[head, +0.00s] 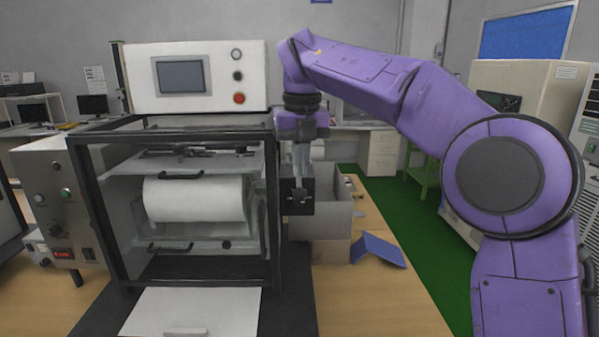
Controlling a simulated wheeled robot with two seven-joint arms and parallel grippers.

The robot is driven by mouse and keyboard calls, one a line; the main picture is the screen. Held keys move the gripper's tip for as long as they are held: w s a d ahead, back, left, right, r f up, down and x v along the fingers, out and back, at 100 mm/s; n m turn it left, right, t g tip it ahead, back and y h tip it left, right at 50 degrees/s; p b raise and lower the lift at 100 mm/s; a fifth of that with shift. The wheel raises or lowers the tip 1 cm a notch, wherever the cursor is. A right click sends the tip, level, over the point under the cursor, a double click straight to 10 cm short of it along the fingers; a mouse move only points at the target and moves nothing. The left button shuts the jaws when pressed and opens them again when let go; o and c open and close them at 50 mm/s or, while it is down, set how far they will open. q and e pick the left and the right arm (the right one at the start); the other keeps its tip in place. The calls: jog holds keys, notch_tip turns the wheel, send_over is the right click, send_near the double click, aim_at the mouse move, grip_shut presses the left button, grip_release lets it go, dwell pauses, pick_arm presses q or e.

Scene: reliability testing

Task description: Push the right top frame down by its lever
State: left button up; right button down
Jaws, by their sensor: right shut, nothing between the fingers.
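The test machine (272,205) stands at the left centre, a black open frame with a white roll (195,198) inside. A white upper plate (120,163) lies above the roll, with a black curved handle (180,176) at its front edge. A second black handle (170,249) is below the roll. I cannot tell which part is the right top frame's lever. My right gripper (299,196) points down just outside the machine's right front post, shut and empty. It overlaps a dark block there; whether they touch is unclear. My left gripper is out of view.
A control box (255,75) with a screen and buttons sits on top of the machine. A grey bin (335,218) and a blue angled piece (382,250) are on the wooden table at right. A white tray (190,305) lies in front.

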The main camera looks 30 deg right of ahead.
jog(key=s, duration=0.1)
jog(key=s+a+r, duration=0.1)
jog(key=s, duration=0.1)
jog(key=shift+r+b, duration=0.1)
jog(key=shift+b, duration=0.3)
notch_tip(320, 180, up, 10)
jog(key=s+p, duration=0.1)
jog(key=p, duration=0.3)
jog(key=shift+a+r+p, duration=0.25)
jog(key=shift+p, duration=0.05)
